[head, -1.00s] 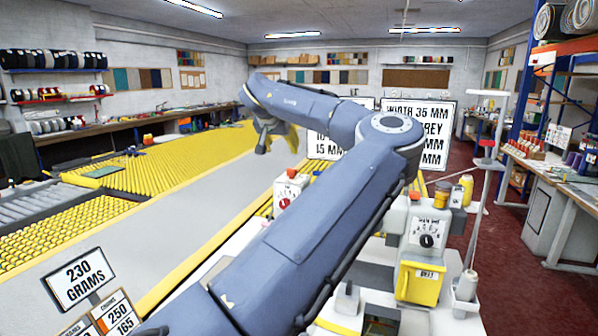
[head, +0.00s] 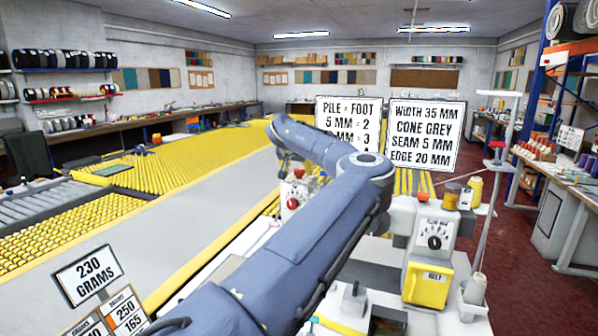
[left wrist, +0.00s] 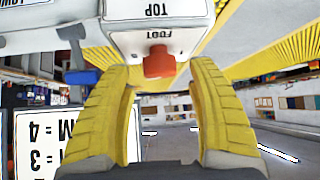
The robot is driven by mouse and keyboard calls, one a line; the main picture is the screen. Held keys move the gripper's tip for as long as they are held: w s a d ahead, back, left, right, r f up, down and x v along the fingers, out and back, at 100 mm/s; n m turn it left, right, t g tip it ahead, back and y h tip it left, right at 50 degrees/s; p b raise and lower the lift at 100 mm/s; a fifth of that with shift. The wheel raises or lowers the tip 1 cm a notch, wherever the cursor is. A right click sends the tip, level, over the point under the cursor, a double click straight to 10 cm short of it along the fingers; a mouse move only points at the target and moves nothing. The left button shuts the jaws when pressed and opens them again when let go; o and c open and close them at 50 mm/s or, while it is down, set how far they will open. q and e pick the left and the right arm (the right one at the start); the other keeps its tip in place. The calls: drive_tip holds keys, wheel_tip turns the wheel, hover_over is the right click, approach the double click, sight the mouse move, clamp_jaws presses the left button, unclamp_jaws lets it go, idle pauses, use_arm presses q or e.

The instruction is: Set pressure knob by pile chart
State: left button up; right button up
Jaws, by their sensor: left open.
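The chart (head: 345,115) reads PILE = FOOT, 5 MM = 2; the arm hides its lower lines. Upside down in the left wrist view, part of the chart (left wrist: 50,135) shows "= 3" and "M = 4". A white box (head: 303,190) has a red knob (head: 292,204) on its front and an orange-red cap on top. In the left wrist view, an orange-red piece (left wrist: 158,62) sits by the label FOOT on a white box (left wrist: 160,28). My left gripper (head: 286,168) is open, its yellow fingers (left wrist: 162,75) either side of that piece, with visible gaps. My right gripper is out of view.
A second white unit (head: 434,238) with a black dial and yellow bin stands right of my arm. A sign (head: 424,135) lists width, cone, seam and edge. A thread stand (head: 490,220) rises at the right.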

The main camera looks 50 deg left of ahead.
use_arm(q)
drive_tip(key=shift+x, duration=1)
drive_tip(key=shift+c, duration=0.2)
drive_tip(key=c, duration=1.2)
